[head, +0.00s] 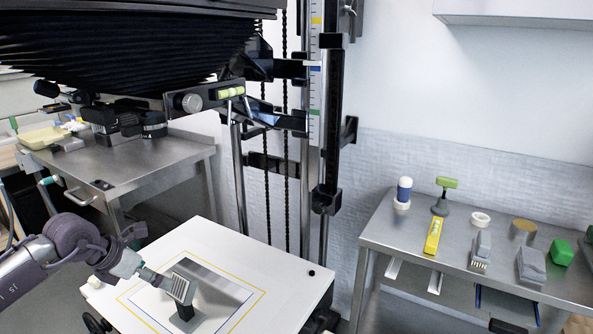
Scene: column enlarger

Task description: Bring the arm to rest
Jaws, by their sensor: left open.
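My left arm comes in from the left edge, with its gripper (150,274) low over the left part of the white baseboard (205,238). The gripper is open. Just right of its fingertips, a small grey device (181,289) with a tilted, ridged face stands over the sheet (222,283) on the board. I cannot tell whether the fingertips touch it. My right gripper is out of view.
The dark bellows (130,45) hang above, beside the upright column (328,120). A steel bench (165,160) stands behind at left. A steel table (395,228) at right bears several small tools, including a yellow level (433,236).

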